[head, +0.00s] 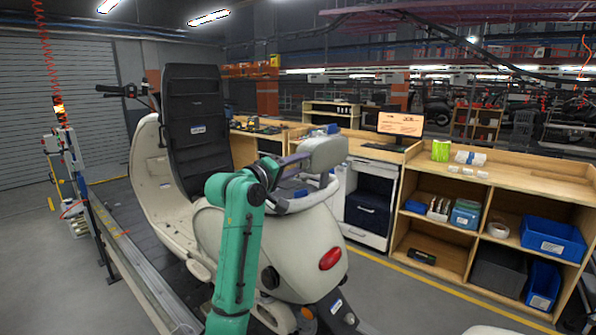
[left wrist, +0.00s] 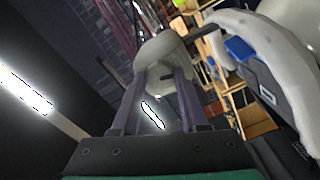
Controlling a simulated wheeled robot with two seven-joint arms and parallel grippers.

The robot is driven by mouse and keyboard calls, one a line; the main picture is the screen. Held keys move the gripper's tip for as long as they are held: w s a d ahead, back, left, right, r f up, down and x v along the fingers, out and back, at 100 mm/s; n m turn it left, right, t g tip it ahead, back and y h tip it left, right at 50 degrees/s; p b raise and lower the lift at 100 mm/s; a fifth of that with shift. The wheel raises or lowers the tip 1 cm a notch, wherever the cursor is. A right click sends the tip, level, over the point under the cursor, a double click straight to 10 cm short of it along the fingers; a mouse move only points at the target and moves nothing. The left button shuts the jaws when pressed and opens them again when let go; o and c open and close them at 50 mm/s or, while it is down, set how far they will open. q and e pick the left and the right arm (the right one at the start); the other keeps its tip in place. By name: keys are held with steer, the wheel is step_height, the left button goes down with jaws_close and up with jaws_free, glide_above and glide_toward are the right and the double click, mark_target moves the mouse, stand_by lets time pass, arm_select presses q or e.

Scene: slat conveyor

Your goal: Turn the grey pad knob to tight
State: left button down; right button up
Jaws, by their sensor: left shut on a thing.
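The light grey pad (head: 328,154) stands at the rear of the cream scooter, above its rear rail. In the left wrist view the rounded grey pad (left wrist: 160,48) fills the space ahead of the fingers, with a smaller grey knob (left wrist: 160,76) on its near face. My left gripper (head: 292,160) reaches in from the left on the green arm, its purple fingers at the pad's near side. In the left wrist view the fingers (left wrist: 160,82) lie on both sides of the knob and are closed on it. Any tightness marking is not readable. My right gripper is not in view.
The scooter body (head: 300,245) and its rear rail (head: 305,200) lie just below my gripper. A black seat (head: 195,115) stands raised to the left. A wooden shelf bench (head: 540,180) with blue bins stands right. Grey floor lies between bench and scooter.

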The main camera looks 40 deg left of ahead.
arm_select(q)
steer(key=m, duration=0.2)
steer(key=m+b, duration=0.1)
steer(key=shift+f+m+b, duration=0.2)
steer(key=shift+m+b, duration=0.1)
steer(key=shift+m, duration=0.1)
steer(key=m+b, duration=0.1)
steer(key=m, duration=0.2)
steer(key=shift+m, duration=0.3)
steer(key=m+b, duration=0.1)
steer(key=m, duration=0.2)
steer(key=shift+m+b, duration=0.3)
steer(key=shift+b, duration=0.05)
steer(key=shift+m+b, duration=0.45)
steer(key=shift+m, duration=1.35)
steer(key=shift+r, duration=0.1)
steer(key=shift+c, duration=2.1)
jaws_free()
